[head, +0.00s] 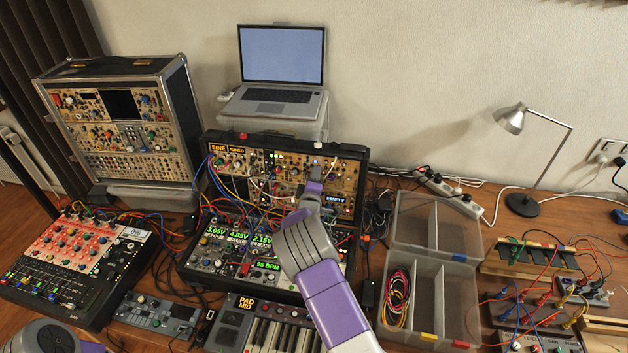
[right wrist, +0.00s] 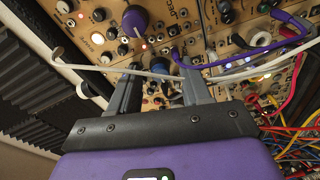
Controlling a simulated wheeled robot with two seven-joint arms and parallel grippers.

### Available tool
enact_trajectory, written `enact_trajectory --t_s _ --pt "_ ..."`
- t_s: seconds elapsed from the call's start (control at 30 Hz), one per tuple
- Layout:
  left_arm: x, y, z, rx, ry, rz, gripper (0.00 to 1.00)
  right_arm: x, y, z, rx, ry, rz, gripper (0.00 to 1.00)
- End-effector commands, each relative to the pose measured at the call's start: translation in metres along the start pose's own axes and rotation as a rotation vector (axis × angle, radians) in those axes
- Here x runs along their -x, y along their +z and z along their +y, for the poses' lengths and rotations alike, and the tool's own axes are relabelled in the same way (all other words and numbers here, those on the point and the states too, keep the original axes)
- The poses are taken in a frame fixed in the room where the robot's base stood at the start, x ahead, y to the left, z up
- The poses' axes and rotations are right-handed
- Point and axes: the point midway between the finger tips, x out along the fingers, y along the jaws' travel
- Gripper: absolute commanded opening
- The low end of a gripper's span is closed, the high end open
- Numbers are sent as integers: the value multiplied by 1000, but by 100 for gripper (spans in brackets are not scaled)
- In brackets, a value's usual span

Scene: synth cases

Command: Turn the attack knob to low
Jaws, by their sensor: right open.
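The modular synth case (head: 358,160) stands open in the middle of the desk, its tan upper panel full of knobs and cables. My right gripper (head: 314,178) reaches up to this panel in the head view. In the right wrist view its two fingers (right wrist: 162,72) are open and apart, pointing at the panel, with nothing seen held. A large purple knob (right wrist: 135,20) is beyond the fingertips, slightly left. Small dark knobs (right wrist: 152,88) show between the fingers. I cannot read which knob is the attack knob. My left gripper is not seen.
A white cable (right wrist: 225,72) and a purple cable (right wrist: 250,52) cross the panel near the fingers. More patch cables (right wrist: 290,135) hang at right. A laptop (head: 283,65) stands behind the case, a keyboard (head: 265,325) in front, and a clear organiser (head: 455,290) to the right.

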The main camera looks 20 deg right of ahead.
Motion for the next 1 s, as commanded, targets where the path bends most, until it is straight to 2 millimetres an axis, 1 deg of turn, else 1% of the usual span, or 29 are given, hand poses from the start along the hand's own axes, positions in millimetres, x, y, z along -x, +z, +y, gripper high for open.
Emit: enact_trajectory --t_s 0.13,0.27,0.5,0.7,0.83,1.0 --pt "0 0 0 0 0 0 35 2 0 0 -1 0 0 48" --pt "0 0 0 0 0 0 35 13 -1 1 -1 0 0 48" --pt "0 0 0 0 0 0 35 48 -1 0 0 -1 1 48" --pt "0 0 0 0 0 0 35 69 0 0 0 -1 1 48" --pt "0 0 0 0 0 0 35 75 0 0 -1 1 0 48" --pt "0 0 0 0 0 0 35 76 0 0 -1 1 0 48"
